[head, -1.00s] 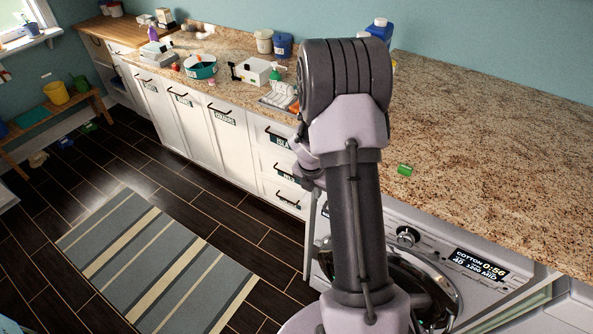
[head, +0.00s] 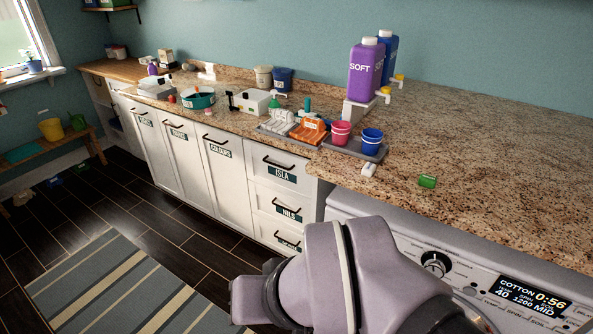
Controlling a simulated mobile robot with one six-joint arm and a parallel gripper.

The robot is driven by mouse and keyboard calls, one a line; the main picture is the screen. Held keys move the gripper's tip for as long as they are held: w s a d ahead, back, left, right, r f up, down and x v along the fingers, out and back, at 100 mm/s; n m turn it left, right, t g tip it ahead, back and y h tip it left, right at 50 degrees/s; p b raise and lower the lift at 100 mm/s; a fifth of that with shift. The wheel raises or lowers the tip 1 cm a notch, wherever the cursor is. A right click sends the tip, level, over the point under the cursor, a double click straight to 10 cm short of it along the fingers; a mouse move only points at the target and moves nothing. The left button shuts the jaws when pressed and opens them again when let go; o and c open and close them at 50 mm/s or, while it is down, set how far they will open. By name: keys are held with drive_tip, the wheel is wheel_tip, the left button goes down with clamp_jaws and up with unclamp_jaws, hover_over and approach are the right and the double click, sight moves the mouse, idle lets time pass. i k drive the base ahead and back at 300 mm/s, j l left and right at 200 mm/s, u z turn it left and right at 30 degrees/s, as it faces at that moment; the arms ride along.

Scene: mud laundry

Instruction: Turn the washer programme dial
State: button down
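The washer programme dial (head: 436,264) is a dark round knob with a bright ring on the washer's pale front panel, at the lower right of the head view. To its right, the washer display (head: 533,296) reads COTTON, 0:56, 40, 1200 and MID. My arm fills the lower middle of the view, left of and below the dial. My gripper's fingers do not show. The washer door is hidden behind my arm or below the frame.
The granite worktop (head: 480,150) overhangs the washer, with a small green item (head: 427,181) near its front edge. A grey tray (head: 357,148) holds a pink cup (head: 341,133) and a blue cup (head: 372,141). A purple SOFT bottle (head: 366,70) stands behind. Drawers (head: 284,206) line the left.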

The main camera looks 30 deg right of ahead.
sight(436, 262)
drive_tip(key=z, duration=2.05)
drive_tip(key=k+j+z, duration=0.15)
drive_tip(key=j+z, duration=0.25)
drive_tip(key=k+j+z, duration=0.15)
drive_tip(key=z, duration=0.25)
drive_tip(key=k+j+z, duration=0.25)
drive_tip(key=z, duration=0.15)
